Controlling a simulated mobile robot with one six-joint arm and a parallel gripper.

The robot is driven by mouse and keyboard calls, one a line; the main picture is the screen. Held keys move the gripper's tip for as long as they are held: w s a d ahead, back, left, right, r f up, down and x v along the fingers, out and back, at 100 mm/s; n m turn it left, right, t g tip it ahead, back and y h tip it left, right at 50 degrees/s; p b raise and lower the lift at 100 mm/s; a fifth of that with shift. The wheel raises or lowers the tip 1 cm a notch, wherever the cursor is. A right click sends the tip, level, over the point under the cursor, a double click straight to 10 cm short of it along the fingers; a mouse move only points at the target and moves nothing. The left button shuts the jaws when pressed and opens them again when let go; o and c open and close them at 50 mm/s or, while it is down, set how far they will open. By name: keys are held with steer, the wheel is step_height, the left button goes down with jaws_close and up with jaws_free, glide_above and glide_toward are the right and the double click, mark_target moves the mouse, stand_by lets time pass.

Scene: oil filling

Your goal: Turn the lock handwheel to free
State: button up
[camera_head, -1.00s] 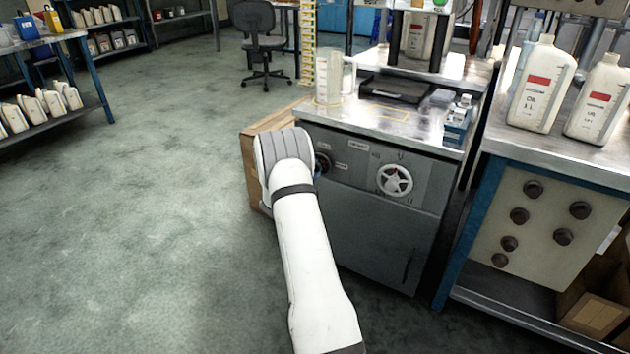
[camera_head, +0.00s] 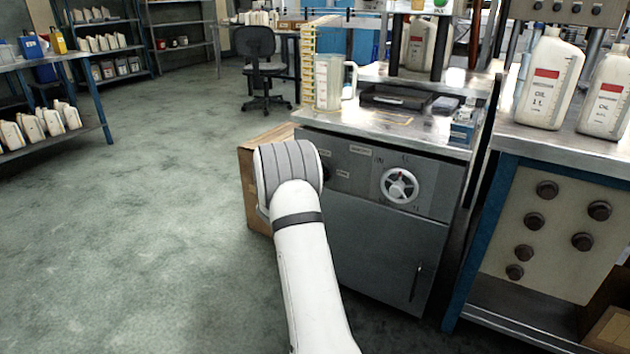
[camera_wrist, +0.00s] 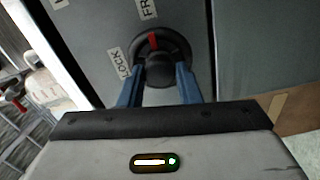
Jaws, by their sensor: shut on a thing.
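The lock handwheel (camera_wrist: 153,42) is black and round with a red mark on its rim, and shows in the upper middle of the wrist view. A LOCK label (camera_wrist: 117,62) is beside it at left and a FREE label (camera_wrist: 147,8), partly cut off, is above it. The red mark points up in the picture, nearer the FREE label's side. My gripper (camera_wrist: 159,76) has its blue fingers shut on the handwheel's dark hub. In the head view my arm hides the gripper and most of this handwheel; a dark bit shows (camera_head: 325,171).
A white handwheel (camera_head: 399,185) is on the same grey cabinet (camera_head: 375,250), right of my arm. A clear jug (camera_head: 328,82) stands on its top. A cardboard box (camera_head: 250,190) is beside the cabinet. Open floor (camera_head: 150,220) lies to the left.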

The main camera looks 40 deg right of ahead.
steer(key=shift+w+a, duration=0.15)
steer(key=shift+a, duration=0.05)
steer(key=o, duration=0.7)
steer(key=shift+o, duration=1.3)
steer(key=shift+d, duration=0.1)
steer(key=p+v, duration=0.2)
steer(key=v, duration=0.6)
steer(key=shift+d, duration=0.1)
